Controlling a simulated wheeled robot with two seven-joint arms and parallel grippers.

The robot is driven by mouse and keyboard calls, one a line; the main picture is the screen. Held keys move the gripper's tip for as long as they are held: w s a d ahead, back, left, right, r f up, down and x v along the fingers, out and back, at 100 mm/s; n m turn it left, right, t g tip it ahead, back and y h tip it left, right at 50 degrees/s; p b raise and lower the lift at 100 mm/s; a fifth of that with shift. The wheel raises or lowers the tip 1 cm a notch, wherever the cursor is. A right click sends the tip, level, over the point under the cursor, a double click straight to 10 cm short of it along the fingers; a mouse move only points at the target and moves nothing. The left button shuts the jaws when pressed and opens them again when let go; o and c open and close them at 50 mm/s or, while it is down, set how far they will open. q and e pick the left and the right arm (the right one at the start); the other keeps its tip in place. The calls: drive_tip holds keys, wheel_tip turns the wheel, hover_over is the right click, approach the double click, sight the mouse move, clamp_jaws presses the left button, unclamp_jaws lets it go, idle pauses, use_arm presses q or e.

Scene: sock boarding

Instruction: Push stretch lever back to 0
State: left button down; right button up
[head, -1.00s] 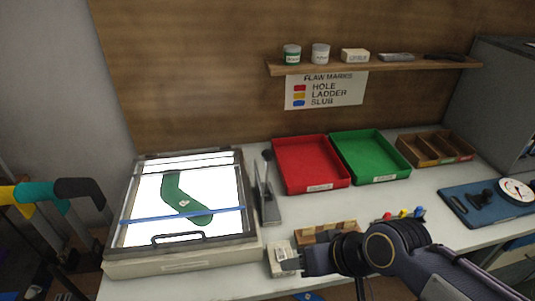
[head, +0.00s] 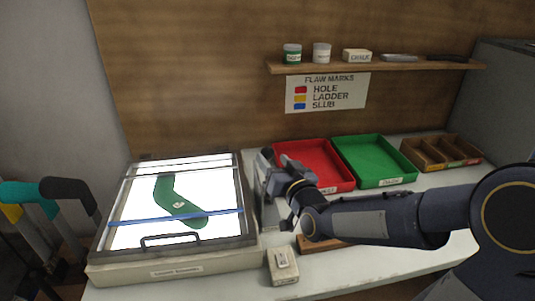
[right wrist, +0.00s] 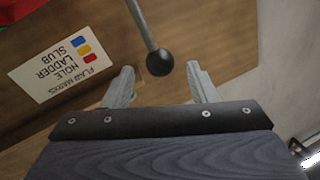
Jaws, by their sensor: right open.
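The stretch lever is a thin grey rod with a black ball knob (right wrist: 159,63), seen between my open right fingers (right wrist: 161,76) in the right wrist view. I cannot tell whether either finger touches it. In the head view my right gripper (head: 276,178) is at the lever's metal stand (head: 262,205) and hides much of the lever. The lever's scale cannot be read. A green sock (head: 170,196) lies on the bright light box (head: 190,266) left of the stand, under a framed cover with a blue band (head: 190,218). My left gripper is out of view.
A red tray (head: 335,180) and a green tray (head: 374,160) stand behind my right arm, with a wooden divided box (head: 440,152) beyond. A small pale box (head: 283,265) sits at the front. A wooden shelf (head: 380,67) with jars is on the back wall.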

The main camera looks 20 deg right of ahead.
sight(270, 157)
drive_tip(key=shift+w, duration=2.25)
drive_tip(key=shift+c, duration=0.4)
clamp_jaws()
